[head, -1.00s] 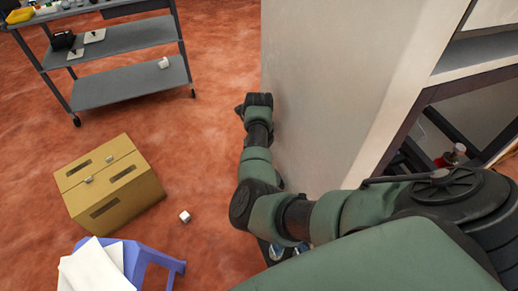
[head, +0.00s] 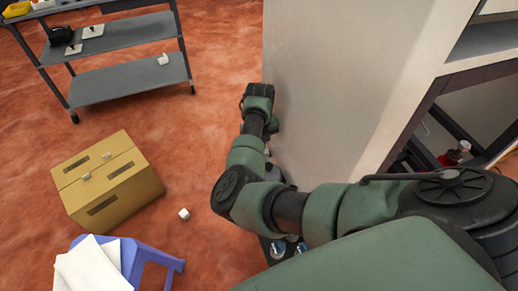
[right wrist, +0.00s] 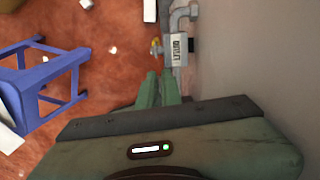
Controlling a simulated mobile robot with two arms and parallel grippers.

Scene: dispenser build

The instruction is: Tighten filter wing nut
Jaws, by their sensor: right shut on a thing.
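My right gripper (right wrist: 158,76) shows in the right wrist view as two green fingers close together, pointing at grey pipework beside the wall. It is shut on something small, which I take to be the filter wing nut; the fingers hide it. A white labelled filter body (right wrist: 179,46) sits on the pipe just past the fingertips. A small yellow-orange part (right wrist: 155,47) sticks out at its left, apart from the fingertips. In the head view my right arm reaches along the wall, and its fingers and the filter are hidden. My left gripper is not in view.
The pale wall (head: 325,90) stands close beside my right arm. A grey shelf cart (head: 125,85), a cardboard box (head: 110,180) and a blue stool (head: 150,255) stand to the left. A small white cube (head: 184,214) lies on the open red floor.

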